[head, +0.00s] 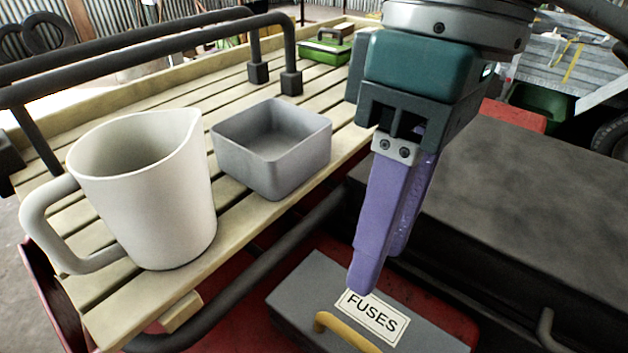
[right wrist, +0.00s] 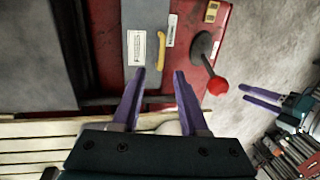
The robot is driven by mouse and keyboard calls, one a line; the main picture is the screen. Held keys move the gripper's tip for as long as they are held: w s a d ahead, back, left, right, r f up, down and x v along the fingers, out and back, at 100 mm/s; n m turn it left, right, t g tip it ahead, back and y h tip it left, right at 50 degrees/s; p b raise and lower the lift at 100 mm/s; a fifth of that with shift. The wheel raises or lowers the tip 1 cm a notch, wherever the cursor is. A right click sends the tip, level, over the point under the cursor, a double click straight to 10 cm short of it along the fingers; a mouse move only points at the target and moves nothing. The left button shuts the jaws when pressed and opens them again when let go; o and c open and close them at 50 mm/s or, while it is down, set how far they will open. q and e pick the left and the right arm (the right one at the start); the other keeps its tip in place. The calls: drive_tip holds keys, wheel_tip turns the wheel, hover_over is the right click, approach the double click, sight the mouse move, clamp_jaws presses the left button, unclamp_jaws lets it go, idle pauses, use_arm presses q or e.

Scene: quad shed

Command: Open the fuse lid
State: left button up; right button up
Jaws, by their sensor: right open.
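The fuse lid (head: 300,297) is a flat grey panel with a white "FUSES" label (head: 371,316) and a yellow handle (head: 345,334). It looks shut; its lower part is cut off in the head view. The right wrist view also shows the lid (right wrist: 146,18) and its yellow handle (right wrist: 161,48). My right gripper (head: 381,271) points down above the lid, its purple fingers apart and empty. In the right wrist view its fingertips (right wrist: 159,74) lie just short of the handle. My left gripper (right wrist: 262,97) shows at the right of that view, fingers apart and empty, clear of the lid.
A cream jug (head: 145,195) and a grey open bin (head: 272,150) stand on the slatted rack (head: 95,290) left of the lid. Black rack bars (head: 150,50) rise behind them. A dark seat (head: 500,200) lies to the right. A red-knobbed lever (right wrist: 217,85) stands near the lid.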

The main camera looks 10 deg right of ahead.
sight(352, 334)
drive_tip(key=f, duration=0.2)
drive_tip(key=s+a+f+b, duration=0.1)
drive_tip(key=f, duration=0.4)
drive_tip(key=shift+s+a+f+b, duration=0.15)
drive_tip(key=shift+a+f+b, duration=0.05)
drive_tip(key=shift+f+b, duration=0.1)
drive_tip(key=shift+f, duration=0.4)
clamp_jaws()
idle(0.7)
